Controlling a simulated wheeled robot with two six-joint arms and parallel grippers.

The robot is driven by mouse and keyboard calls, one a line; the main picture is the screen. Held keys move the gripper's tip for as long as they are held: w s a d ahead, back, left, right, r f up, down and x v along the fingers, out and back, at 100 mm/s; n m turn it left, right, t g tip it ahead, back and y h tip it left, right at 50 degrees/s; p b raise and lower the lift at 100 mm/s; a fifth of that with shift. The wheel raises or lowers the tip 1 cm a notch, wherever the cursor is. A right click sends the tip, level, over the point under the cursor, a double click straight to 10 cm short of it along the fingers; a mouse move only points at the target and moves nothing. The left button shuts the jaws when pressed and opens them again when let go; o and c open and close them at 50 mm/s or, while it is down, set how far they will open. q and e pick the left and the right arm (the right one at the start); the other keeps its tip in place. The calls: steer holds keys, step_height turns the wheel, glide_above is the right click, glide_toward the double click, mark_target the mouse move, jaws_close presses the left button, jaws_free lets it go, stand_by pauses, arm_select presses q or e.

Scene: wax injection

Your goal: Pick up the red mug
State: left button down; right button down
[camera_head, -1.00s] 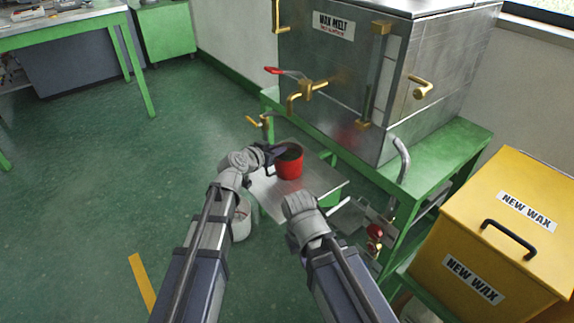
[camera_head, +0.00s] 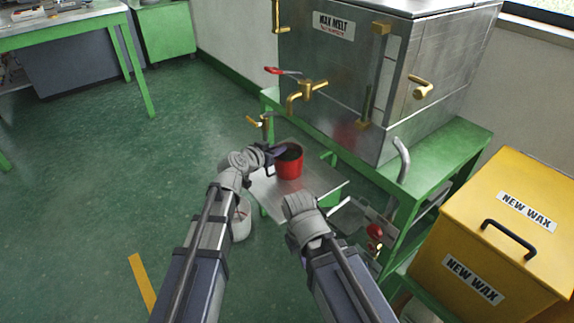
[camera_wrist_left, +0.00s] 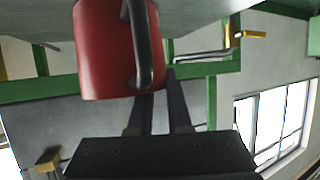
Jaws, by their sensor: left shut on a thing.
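The red mug (camera_head: 290,165) is upright at the metal-topped stand in the middle of the head view, with a dark inside. My left gripper (camera_head: 275,153) is at its left side, shut on the mug. In the left wrist view the picture is upside down; the mug (camera_wrist_left: 105,50) is at the top with its dark handle (camera_wrist_left: 143,45) facing the camera, at the two fingers (camera_wrist_left: 160,112). I cannot tell if the mug's base touches the stand. My right wrist is in front of the stand; its jaws are hidden.
The metal wax melter (camera_head: 345,70) with brass taps (camera_head: 305,92) stands behind the mug on a green table (camera_head: 440,150). A yellow new-wax box (camera_head: 480,240) is at the right.

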arm_select(q)
steer(key=shift+r, duration=0.1)
step_height(320, 180, up, 10)
steer(key=p, duration=1)
